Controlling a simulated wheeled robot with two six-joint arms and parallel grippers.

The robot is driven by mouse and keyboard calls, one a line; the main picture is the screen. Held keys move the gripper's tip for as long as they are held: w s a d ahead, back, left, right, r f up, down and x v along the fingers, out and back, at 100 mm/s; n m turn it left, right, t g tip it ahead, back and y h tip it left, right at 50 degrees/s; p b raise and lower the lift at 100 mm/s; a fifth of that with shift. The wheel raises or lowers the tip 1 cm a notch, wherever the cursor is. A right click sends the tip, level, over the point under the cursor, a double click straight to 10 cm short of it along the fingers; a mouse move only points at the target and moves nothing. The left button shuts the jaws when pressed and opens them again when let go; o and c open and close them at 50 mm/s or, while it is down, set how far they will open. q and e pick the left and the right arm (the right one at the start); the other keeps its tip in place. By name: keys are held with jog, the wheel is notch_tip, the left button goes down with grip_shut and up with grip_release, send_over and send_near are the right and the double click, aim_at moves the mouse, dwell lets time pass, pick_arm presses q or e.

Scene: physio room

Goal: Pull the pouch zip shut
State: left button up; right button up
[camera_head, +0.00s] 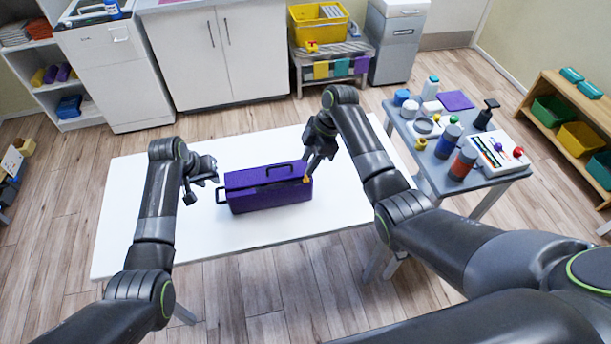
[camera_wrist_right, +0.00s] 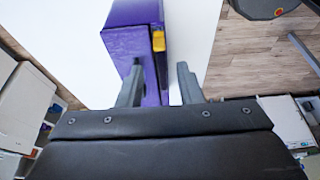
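A purple pouch (camera_head: 262,198) stands on the white table, with a dark line along its top, a black top handle (camera_head: 279,167) and a black loop (camera_head: 220,195) at its left end. A yellow-orange zip pull (camera_head: 307,179) hangs at its right end. My right gripper (camera_head: 309,177) is at that end. In the right wrist view its fingers (camera_wrist_right: 160,80) are apart, and the pull (camera_wrist_right: 158,41) shows just beyond the tips, roughly between them. The pouch (camera_wrist_right: 130,45) lies behind the left finger. My left gripper (camera_head: 204,190) is open and empty, left of the loop and apart from it.
The white table (camera_head: 140,215) is otherwise bare. A grey side table (camera_head: 478,178) at the right holds bottles, jars and a white tray. Cabinets (camera_head: 215,55) and a yellow bin (camera_head: 320,30) stand at the back.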

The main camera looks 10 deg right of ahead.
aim_at(307, 177)
jog(key=shift+f, duration=2.5)
grip_shut()
pick_arm(q)
jog(key=shift+f, duration=0.15)
jog(key=shift+f, duration=3.6)
grip_shut()
